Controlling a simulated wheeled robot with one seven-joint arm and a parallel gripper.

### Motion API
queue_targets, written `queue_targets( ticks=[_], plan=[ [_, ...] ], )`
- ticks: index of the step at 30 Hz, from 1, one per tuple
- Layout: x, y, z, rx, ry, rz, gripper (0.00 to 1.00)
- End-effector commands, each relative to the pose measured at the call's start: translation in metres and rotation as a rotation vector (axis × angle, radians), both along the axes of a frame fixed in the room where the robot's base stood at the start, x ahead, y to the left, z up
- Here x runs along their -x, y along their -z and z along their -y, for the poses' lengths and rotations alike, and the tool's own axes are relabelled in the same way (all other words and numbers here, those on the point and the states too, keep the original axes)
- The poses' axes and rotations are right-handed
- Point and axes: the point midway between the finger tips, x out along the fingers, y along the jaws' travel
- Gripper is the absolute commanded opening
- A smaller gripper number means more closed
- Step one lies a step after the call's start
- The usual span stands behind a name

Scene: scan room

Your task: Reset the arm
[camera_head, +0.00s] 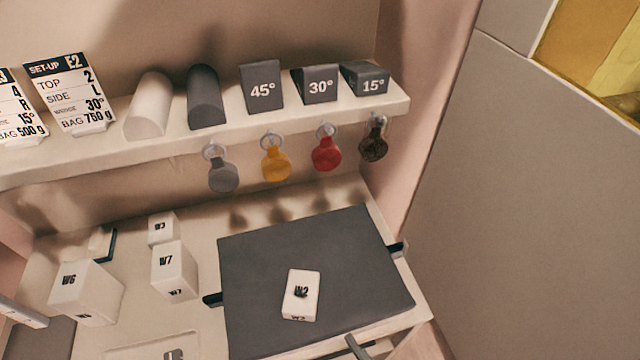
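My gripper and arm cannot be made out in the head view. A dark grey pad (330,245) lies on the lower bench at the centre right. A white block marked W2 (301,294) stands on the pad. White blocks marked W6 (85,292), W7 (174,270) and W3 (162,229) stand on the bench left of the pad.
A shelf (110,148) above holds two set-up cards, a white and a grey rounded block, and wedges marked 45°, 30° and 15°. Grey, yellow, red and dark tags (326,154) hang from its edge. A grey panel (520,200) stands at the right.

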Motion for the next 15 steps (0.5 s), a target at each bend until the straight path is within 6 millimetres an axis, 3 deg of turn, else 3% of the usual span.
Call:
queue_targets(
  ticks=[1,9,15],
  plan=[
    [0.007,-0.006,0.020,-0.009,0.035,0.007,0.82],
    [0.044,-0.043,0.107,-0.052,0.237,0.045,0.82],
    [0.080,-0.050,0.159,-0.068,0.410,-0.019,0.82]
  ],
)
